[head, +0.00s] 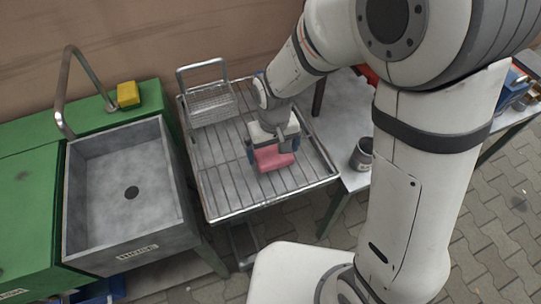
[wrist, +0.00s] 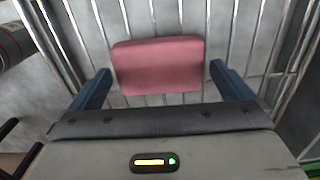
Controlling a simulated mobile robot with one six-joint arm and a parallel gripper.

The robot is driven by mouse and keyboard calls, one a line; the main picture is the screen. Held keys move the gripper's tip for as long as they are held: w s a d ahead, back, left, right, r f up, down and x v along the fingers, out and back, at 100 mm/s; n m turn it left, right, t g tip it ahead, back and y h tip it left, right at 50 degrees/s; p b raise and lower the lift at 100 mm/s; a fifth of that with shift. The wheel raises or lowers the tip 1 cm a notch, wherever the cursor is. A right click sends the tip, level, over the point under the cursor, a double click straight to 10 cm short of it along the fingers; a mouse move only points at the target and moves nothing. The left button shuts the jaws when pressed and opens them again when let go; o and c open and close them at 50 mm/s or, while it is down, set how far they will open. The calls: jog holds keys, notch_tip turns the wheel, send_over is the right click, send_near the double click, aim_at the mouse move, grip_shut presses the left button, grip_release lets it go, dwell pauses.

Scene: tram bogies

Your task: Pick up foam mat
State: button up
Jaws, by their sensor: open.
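The foam mat (head: 272,158) is a small pink-red block lying on a wire drying rack (head: 215,188). In the wrist view the foam mat (wrist: 157,66) lies ahead of my gripper, centred between the fingers. My gripper (head: 270,150) is over the mat in the head view and hides part of it. In the wrist view the blue fingers of my gripper (wrist: 160,80) are wide apart, one on each side of the mat, with a gap on both sides. Nothing is held.
A wire basket (head: 211,104) stands at the rack's back left. Left of the rack is a grey sink (head: 128,190) with a tap (head: 66,90) and a yellow sponge-like block (head: 128,94). A dark mug (head: 362,154) stands on the table to the right.

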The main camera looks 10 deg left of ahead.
notch_tip(320, 180, down, 2)
jog(key=shift+f, duration=0.1)
jog(key=c, duration=0.7)
